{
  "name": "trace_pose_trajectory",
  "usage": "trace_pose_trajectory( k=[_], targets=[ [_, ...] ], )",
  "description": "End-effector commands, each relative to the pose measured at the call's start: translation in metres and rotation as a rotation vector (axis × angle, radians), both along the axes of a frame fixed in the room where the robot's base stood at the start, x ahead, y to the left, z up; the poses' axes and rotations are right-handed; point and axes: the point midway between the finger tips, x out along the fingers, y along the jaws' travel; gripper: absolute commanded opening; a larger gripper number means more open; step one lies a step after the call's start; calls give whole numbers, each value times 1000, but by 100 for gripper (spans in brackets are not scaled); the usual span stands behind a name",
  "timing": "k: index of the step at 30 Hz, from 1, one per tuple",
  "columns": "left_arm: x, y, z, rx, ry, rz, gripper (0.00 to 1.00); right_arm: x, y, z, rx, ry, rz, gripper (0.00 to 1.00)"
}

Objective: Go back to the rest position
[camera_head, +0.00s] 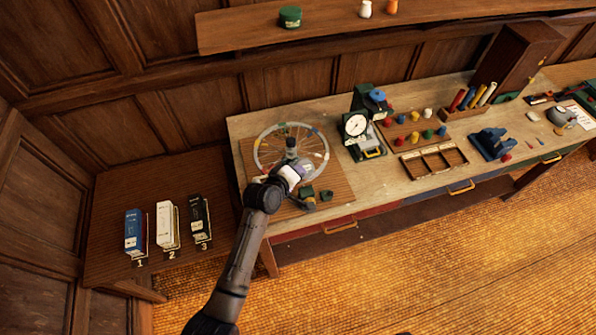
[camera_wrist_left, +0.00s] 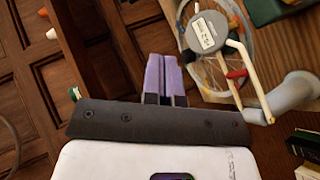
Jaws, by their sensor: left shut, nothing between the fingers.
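My left gripper (camera_head: 296,168) is over the left end of the workbench, in front of the spoked wheel (camera_head: 258,150) in the head view. In the left wrist view its purple fingers (camera_wrist_left: 163,62) are pressed together, with nothing between them. The wheel's grey hub disc (camera_wrist_left: 207,32) and a crank-like white bar (camera_wrist_left: 245,75) show to the right of the fingers, apart from them. My gripper partly hides the wheel in the head view. My right gripper is not in view.
The workbench (camera_head: 240,126) also carries a dial gauge stand (camera_head: 355,125), a divided wooden tray (camera_head: 433,162) and a blue vise (camera_head: 490,143). Several binders (camera_head: 166,224) stand on the lower side table. A wall shelf (camera_head: 330,22) runs above. Open floor lies in front.

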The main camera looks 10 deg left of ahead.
Motion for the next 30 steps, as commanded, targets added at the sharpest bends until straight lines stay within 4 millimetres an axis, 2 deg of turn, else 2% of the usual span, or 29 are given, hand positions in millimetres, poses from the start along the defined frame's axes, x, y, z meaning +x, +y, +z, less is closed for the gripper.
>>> trace_pose_trajectory(
  k=[19, 23, 26, 29, 30],
  targets=[
    [0, 0, 0, 30, -17, -16, 0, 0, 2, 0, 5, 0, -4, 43],
    [-6, -2, -8, 138, -15, -96, 0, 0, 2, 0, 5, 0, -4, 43],
    [-16, -1, -18, 285, 6, -203, 0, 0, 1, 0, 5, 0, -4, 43],
    [-25, 4, -1, 441, -21, -305, 0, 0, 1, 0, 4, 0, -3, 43],
    [-29, 7, 11, 501, -40, -337, 0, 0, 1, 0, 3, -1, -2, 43]
  ],
)
